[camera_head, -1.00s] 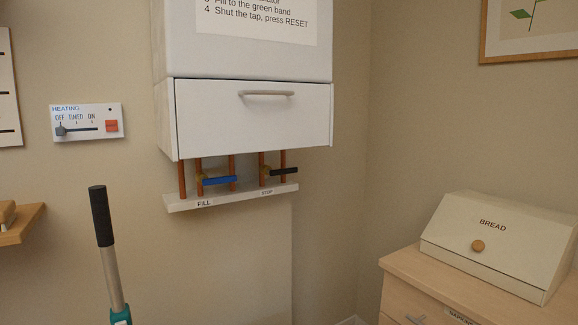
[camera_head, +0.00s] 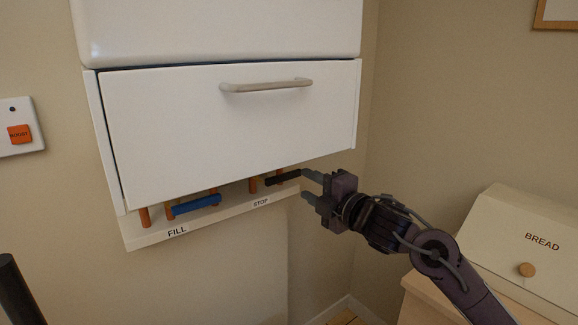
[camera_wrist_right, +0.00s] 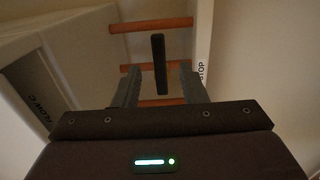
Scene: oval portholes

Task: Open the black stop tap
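The black stop tap (camera_head: 283,177) is a short black lever on a copper pipe under the white boiler, above the STOP label (camera_head: 261,203). It points out to the right in the head view. My right gripper (camera_head: 304,185) is at the lever's outer end, with its fingers spread. In the right wrist view the black lever (camera_wrist_right: 159,65) stands between the tips of the open right gripper (camera_wrist_right: 160,80), with a gap on each side. My left gripper is out of view.
The blue fill tap (camera_head: 196,205) is left of the stop tap, above the white label strip (camera_head: 215,222). The boiler's drop-front panel with a handle (camera_head: 266,86) hangs close above. A bread bin (camera_head: 520,235) stands at the right.

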